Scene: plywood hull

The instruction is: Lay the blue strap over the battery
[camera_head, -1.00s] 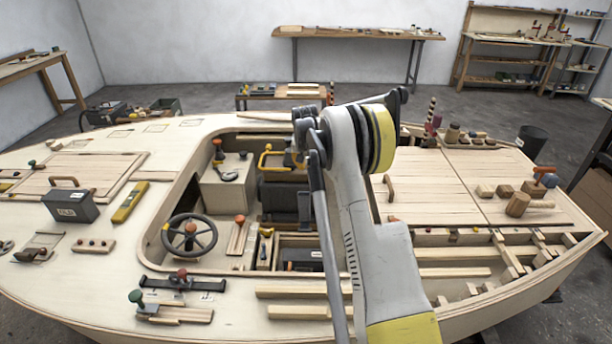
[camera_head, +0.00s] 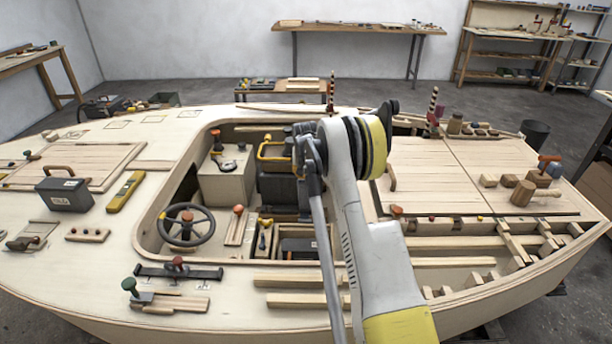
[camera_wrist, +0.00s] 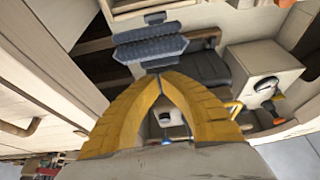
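A blue-grey ribbed strip, apparently the blue strap (camera_wrist: 150,50), shows in the wrist view right at the fingertips. My gripper (camera_wrist: 160,76) has its two yellow fingers meeting at the tips, seemingly pinching this strip. In the head view my arm hides the gripper and the strap. A dark box, likely the battery (camera_head: 300,246), sits in a wooden bay in the hull's middle, partly behind my arm. Another dark box with a handle and a white label (camera_head: 64,195) stands on the left deck. I cannot tell how far the strap is from the bay.
A steering wheel (camera_head: 187,225) and an orange-topped lever (camera_head: 235,225) stand left of the bay. A black seat (camera_head: 283,190) and a pale console box (camera_head: 228,180) are behind it. A mallet (camera_head: 530,193) lies on the right deck. Pale slats (camera_head: 296,300) lie in front.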

